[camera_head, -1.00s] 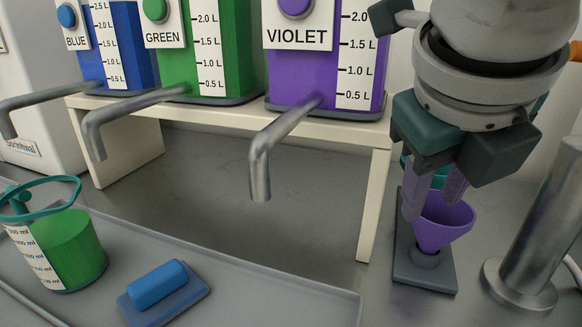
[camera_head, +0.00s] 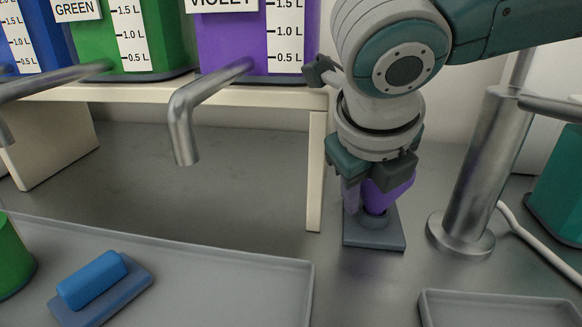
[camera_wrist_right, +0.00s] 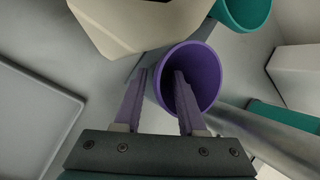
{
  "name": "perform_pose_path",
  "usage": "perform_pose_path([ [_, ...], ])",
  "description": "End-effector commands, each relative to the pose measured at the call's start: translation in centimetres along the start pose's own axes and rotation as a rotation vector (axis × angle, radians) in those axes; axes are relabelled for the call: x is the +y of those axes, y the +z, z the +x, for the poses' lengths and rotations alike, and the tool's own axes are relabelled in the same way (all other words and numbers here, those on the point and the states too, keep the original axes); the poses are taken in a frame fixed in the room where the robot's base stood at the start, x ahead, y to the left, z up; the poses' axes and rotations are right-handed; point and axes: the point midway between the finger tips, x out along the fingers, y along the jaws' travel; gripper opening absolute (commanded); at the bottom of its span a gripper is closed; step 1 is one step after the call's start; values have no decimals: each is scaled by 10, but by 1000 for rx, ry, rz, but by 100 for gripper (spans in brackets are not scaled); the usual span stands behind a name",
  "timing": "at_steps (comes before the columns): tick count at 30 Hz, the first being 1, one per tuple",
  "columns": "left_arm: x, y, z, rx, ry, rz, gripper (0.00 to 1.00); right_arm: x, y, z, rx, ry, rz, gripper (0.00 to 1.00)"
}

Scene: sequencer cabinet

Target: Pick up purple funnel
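The purple funnel (camera_head: 389,193) sits upright in a grey stand (camera_head: 373,238) right of the white shelf leg. My right gripper (camera_head: 361,192) reaches down over it from above and hides part of its rim. In the right wrist view, the purple funnel (camera_wrist_right: 196,75) lies at the fingertips of my right gripper (camera_wrist_right: 162,75). One finger is outside the funnel's left rim and the other overlaps its opening. The fingers are apart, with the near wall between them. My left gripper is not in view.
A white shelf (camera_head: 316,165) carries violet and green tanks with metal spouts. A metal post (camera_head: 480,170) stands right of the funnel. A tray (camera_head: 215,285) with a blue block lies in front. A teal funnel (camera_wrist_right: 243,12) shows beyond in the wrist view.

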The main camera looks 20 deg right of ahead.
Motion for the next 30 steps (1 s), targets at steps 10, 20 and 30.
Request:
perform_pose_path([
  [10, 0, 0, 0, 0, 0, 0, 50, 0, 0, -1, 0, 0, 0, 9],
  [20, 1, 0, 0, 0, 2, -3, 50, 0, 0, -1, 0, 1, 0, 0],
  [30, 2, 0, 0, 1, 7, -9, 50, 0, 0, -1, 0, 1, 0, 0],
])
